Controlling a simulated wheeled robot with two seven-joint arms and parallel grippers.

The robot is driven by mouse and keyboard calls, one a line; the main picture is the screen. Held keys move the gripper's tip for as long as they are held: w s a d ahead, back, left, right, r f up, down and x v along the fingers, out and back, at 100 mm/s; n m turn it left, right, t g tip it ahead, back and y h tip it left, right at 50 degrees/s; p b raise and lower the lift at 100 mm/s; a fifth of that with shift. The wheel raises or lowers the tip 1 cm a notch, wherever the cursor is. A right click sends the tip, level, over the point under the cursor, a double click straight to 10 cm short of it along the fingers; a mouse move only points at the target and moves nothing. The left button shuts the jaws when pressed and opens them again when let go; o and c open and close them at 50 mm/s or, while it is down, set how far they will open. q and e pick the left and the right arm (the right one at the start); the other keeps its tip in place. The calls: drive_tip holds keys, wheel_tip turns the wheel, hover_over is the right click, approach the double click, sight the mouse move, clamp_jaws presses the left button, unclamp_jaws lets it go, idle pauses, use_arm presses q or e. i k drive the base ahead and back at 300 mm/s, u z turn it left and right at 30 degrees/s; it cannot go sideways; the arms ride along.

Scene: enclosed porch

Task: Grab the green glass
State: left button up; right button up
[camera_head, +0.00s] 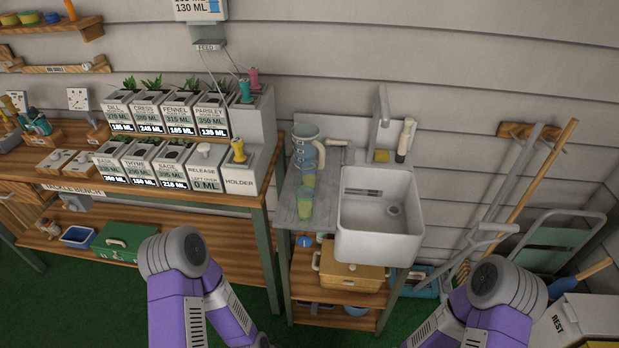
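A small green glass (305,206) stands near the front of the grey counter top, left of the white sink. A second greenish vessel (308,174) is just behind it, below a grey-blue jug (307,146) with a handle; the two overlap in the picture, so its shape is hard to tell. My purple left and right arms come in at the bottom of the head view, below and in front of the counter. Neither gripper shows in the picture.
The white sink (345,240) and its tap (383,105) are right of the glass. A bench with labelled planters (200,175) stands to the left. Garden tools and a folded chair (560,243) lean at right.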

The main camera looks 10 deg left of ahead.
sight(304, 195)
drive_tip(key=z, duration=1.25)
drive_tip(key=i, duration=0.6)
drive_tip(key=u, duration=2.35)
